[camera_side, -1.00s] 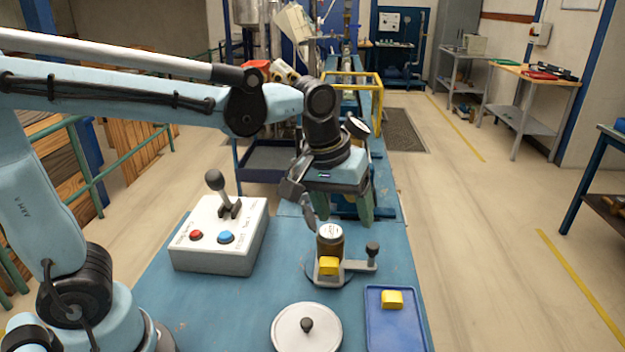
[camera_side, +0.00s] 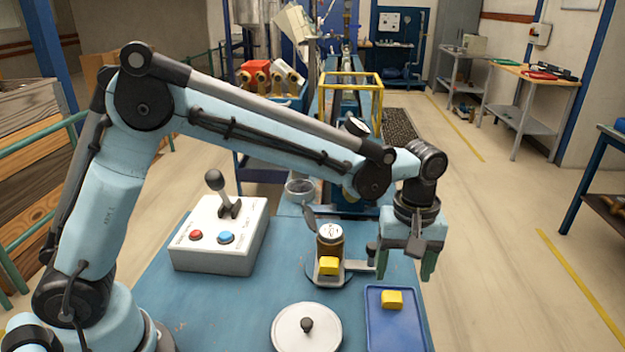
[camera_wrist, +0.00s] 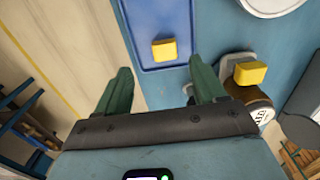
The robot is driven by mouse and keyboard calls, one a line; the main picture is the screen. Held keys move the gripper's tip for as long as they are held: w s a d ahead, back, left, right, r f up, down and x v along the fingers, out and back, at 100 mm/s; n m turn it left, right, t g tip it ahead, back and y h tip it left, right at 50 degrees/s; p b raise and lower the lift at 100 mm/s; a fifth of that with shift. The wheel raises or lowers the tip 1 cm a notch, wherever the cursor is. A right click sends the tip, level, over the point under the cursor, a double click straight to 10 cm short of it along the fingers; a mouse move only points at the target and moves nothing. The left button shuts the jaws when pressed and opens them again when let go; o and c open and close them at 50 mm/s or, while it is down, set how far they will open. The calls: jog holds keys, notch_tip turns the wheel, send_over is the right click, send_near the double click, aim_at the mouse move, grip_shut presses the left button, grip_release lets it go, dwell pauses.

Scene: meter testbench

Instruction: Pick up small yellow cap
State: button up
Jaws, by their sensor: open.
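One yellow block-like cap (camera_side: 391,299) lies in the blue tray (camera_side: 392,330) at the front right of the bench. It also shows in the wrist view (camera_wrist: 164,49), near the tray's edge. Another yellow piece (camera_side: 328,266) is on the front of the fixture with the brown jar (camera_side: 330,245); it shows at right in the wrist view (camera_wrist: 250,73). I cannot tell which is the small cap. My gripper (camera_side: 407,264) is open and empty, pointing down above the tray's far end. In the wrist view the tray's cap appears beyond the gap between its fingers (camera_wrist: 160,68).
The fixture's black-knobbed arm (camera_side: 372,250) stands close to the left of my gripper. A round white lid (camera_side: 307,328) lies left of the tray. A control box with a lever (camera_side: 222,235) stands at left. Floor is open right of the bench.

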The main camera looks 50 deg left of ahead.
aim_at(393, 296)
jog(key=shift+a+f, duration=0.2)
jog(key=shift+f, duration=1.6)
jog(key=shift+a+f, duration=0.2)
jog(key=shift+f, duration=1.6)
jog(key=c, duration=1.1)
